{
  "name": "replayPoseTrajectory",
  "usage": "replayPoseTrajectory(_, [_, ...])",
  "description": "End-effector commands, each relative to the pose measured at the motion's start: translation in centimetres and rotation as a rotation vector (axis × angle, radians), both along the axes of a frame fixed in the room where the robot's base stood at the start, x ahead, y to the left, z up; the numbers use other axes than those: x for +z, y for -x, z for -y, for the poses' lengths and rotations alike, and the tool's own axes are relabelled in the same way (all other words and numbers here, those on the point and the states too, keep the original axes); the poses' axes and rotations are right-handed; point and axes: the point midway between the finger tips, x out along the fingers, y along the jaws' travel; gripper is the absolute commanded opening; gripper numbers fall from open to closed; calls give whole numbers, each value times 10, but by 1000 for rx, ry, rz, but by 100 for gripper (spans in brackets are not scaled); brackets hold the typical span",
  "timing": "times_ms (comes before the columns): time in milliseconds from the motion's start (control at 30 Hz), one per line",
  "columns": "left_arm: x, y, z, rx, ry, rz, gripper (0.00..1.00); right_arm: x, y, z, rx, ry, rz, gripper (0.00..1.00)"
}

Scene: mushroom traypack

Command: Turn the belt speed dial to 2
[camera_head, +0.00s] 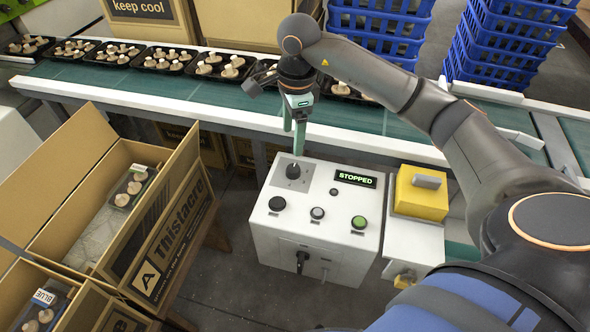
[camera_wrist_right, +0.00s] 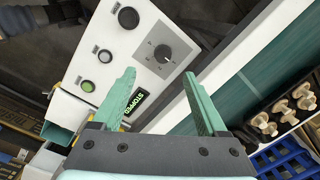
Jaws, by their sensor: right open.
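The grey control box (camera_head: 330,248) has a black dial (camera_head: 293,171) on a grey plate at its upper left; it also shows in the right wrist view (camera_wrist_right: 163,53). The dial's scale marks are too small to read. A display (camera_head: 355,179) reads STOPPED in green. My right gripper (camera_head: 294,145) hangs just above and behind the dial, its green fingers pointing down. In the right wrist view its fingers (camera_wrist_right: 160,74) are spread apart and empty, with the dial beyond the tips, between them and apart from them. My left gripper is out of view.
A black button (camera_head: 277,203), a grey button (camera_head: 317,212) and a green button (camera_head: 360,222) sit on the box's top. A yellow device (camera_head: 422,194) stands to its right. Open cartons (camera_head: 75,180) stand left. Mushroom trays (camera_head: 163,66) line the green belt behind.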

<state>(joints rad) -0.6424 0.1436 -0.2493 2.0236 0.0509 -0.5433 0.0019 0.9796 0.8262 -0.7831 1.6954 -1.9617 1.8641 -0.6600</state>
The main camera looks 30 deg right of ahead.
Motion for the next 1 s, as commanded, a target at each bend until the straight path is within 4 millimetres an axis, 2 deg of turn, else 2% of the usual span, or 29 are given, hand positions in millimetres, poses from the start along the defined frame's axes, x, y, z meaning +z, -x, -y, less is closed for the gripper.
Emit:
replayPoseTrajectory(67, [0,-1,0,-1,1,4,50,0,-1,9,-5,34,3,76])
replayPoseTrajectory(167, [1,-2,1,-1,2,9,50,-10,-1,11,-6,40,0,76])
replayPoseTrajectory(500, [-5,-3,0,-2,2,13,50,-78,-5,10,-7,36,-2,76])
replayPoseTrajectory(700, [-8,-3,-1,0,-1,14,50,-108,-7,11,-6,34,1,76])
replayPoseTrajectory(833, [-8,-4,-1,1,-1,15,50,-118,-8,11,-6,35,1,76])
replayPoseTrajectory(1000, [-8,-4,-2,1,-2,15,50,-121,-9,11,-5,35,4,76])
